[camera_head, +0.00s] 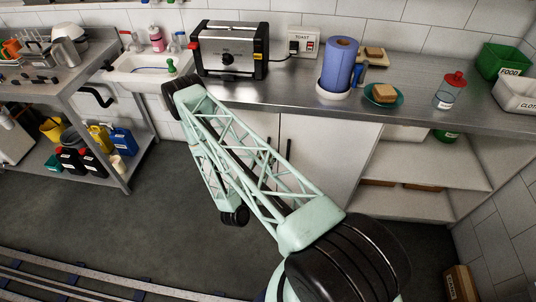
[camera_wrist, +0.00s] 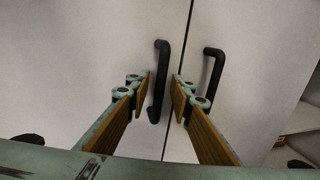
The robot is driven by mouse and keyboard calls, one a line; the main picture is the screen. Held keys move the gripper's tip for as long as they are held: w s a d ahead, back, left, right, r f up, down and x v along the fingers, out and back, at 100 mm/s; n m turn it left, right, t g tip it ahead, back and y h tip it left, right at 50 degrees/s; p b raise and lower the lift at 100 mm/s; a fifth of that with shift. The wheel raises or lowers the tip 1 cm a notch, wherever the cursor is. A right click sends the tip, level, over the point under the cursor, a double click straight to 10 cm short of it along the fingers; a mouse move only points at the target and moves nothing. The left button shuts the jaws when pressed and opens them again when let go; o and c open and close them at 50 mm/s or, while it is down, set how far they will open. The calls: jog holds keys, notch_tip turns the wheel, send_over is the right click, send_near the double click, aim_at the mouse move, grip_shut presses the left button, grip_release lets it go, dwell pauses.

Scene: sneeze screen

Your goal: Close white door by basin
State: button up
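In the wrist view, the left white door (camera_wrist: 80,60) and the right white door (camera_wrist: 262,40) meet at a thin dark seam. They look about flush; a small gap cannot be told. The left door has a black bar handle (camera_wrist: 160,82) and the right door another black handle (camera_wrist: 212,70). My gripper (camera_wrist: 163,88) is open, its wood-coloured pads on either side of the left handle. Contact with the handle cannot be told. In the head view, the basin (camera_head: 150,70) is left of the doors; my arm covers much of the left door (camera_head: 258,122) and hides my gripper.
The steel counter (camera_head: 400,107) above the doors carries a toaster (camera_head: 230,52) and a blue paper roll (camera_head: 338,68). Open shelves (camera_head: 420,165) are right of the doors. A steel rack (camera_head: 85,75) with bottles stands left. The grey floor (camera_head: 120,225) before the doors is clear.

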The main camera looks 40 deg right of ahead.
jog(key=shift+s+a, duration=0.1)
jog(key=shift+a, duration=0.1)
jog(key=v, duration=1.1)
jog(key=shift+a, duration=0.25)
dwell(0.4)
jog(key=shift+s, duration=0.1)
jog(key=shift+r, duration=0.1)
dwell(0.6)
